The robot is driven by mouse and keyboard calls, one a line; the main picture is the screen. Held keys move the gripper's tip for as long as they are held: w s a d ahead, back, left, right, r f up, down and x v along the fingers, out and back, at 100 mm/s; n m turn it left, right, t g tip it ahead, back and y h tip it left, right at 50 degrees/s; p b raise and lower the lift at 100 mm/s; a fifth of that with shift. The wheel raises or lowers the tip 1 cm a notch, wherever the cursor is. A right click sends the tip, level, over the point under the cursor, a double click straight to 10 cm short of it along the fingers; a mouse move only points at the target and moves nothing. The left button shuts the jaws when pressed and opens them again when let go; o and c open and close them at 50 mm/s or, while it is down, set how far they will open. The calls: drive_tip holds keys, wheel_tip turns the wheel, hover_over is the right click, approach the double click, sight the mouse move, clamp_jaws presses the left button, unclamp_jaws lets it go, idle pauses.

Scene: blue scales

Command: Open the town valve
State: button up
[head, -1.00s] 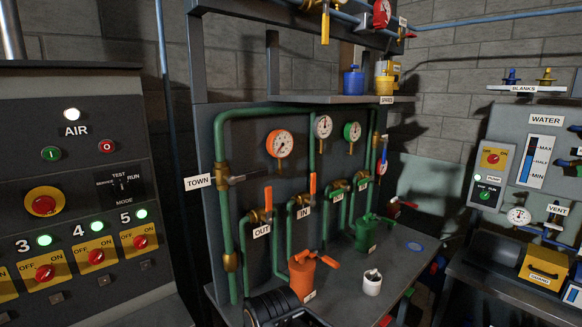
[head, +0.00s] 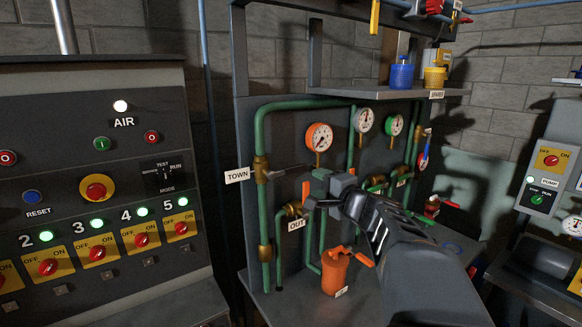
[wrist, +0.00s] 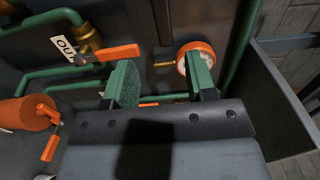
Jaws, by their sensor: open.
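The town valve has a brass body (head: 262,168) on the left green pipe, beside the TOWN label (head: 237,175). Its grey lever (head: 288,172) points right, across the pipe. In the wrist view a dark bar that looks like this lever (wrist: 162,22) comes in from the top, in line with the gap between the fingers. My gripper (head: 316,190) is open and empty, just right of the lever's end. In the wrist view its green-padded fingers (wrist: 160,85) stand wide apart. I cannot tell whether they touch anything.
The OUT valve (head: 294,210) with its orange lever (wrist: 105,53) is close below my gripper. An orange-rimmed gauge (head: 319,137) is above it. An orange can (head: 335,270) stands on the bench below. A shelf (head: 380,90) overhangs the right.

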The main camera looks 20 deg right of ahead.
sight(296, 170)
drive_tip(key=p+x, duration=0.1)
drive_tip(key=x, duration=0.3)
drive_tip(key=p+x, duration=0.2)
drive_tip(key=x, duration=0.3)
drive_tip(key=p+x, duration=0.1)
drive_tip(key=x, duration=0.3)
drive_tip(key=shift+w+d+r, duration=0.25)
drive_tip(key=shift+w, duration=0.05)
drive_tip(key=shift+c, duration=0.4)
clamp_jaws()
